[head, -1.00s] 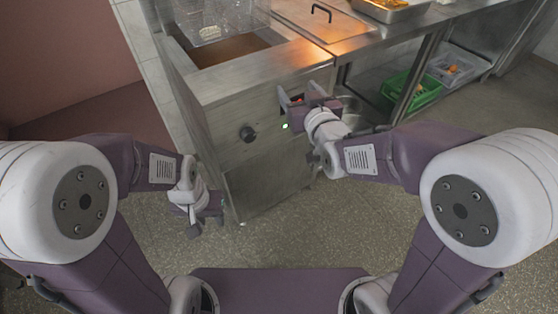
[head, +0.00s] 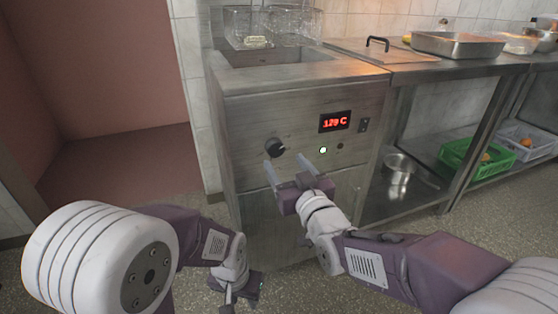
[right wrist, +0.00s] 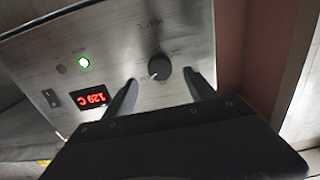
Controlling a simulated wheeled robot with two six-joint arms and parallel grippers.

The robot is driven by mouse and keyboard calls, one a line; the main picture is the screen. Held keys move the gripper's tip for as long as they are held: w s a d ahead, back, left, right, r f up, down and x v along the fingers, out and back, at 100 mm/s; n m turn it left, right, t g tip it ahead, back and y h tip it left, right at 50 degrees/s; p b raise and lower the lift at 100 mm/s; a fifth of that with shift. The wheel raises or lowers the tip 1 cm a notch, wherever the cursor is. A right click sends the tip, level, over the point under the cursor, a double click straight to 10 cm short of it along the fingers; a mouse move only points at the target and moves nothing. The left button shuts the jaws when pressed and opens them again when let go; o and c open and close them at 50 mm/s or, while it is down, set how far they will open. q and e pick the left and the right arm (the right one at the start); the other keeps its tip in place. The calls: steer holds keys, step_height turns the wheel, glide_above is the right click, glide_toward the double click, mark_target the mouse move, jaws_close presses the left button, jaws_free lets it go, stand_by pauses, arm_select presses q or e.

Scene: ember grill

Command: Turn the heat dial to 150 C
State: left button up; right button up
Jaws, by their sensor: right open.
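The heat dial (head: 275,147) is a round black knob on the steel front panel of the fryer. The red display (head: 334,121) to its right reads about 120 C; the last digit is blurred. My right gripper (head: 288,165) is open and empty in front of the panel, just below and right of the dial in the head view. In the right wrist view, the dial (right wrist: 159,67) appears between the tips of the open fingers (right wrist: 161,77), slightly beyond them; I see no contact. My left gripper (head: 241,292) hangs low near the floor, its fingers apart and empty.
A green light (head: 323,150) is lit under the display, and a rocker switch (head: 364,125) is right of it. Wire baskets (head: 290,24) stand over the fryer well. A steel counter (head: 440,68) with a tray (head: 458,44) continues right. Floor left of the fryer is clear.

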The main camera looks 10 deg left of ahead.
mark_target(276, 151)
steer(key=b+x, duration=0.1)
steer(key=x, duration=0.3)
steer(key=shift+w+a+f, duration=0.15)
steer(key=shift+w+a, duration=0.05)
steer(key=shift+w, duration=0.15)
steer(key=shift+w+a, duration=0.25)
steer(key=shift+w, duration=0.1)
steer(key=c, duration=1.4)
steer(key=shift+m, duration=0.3)
steer(key=m+b, duration=0.1)
steer(key=m, duration=0.4)
steer(key=m+b, duration=0.1)
steer(key=m, duration=0.5)
steer(key=shift+s+b, duration=0.1)
steer(key=shift+b, duration=0.25)
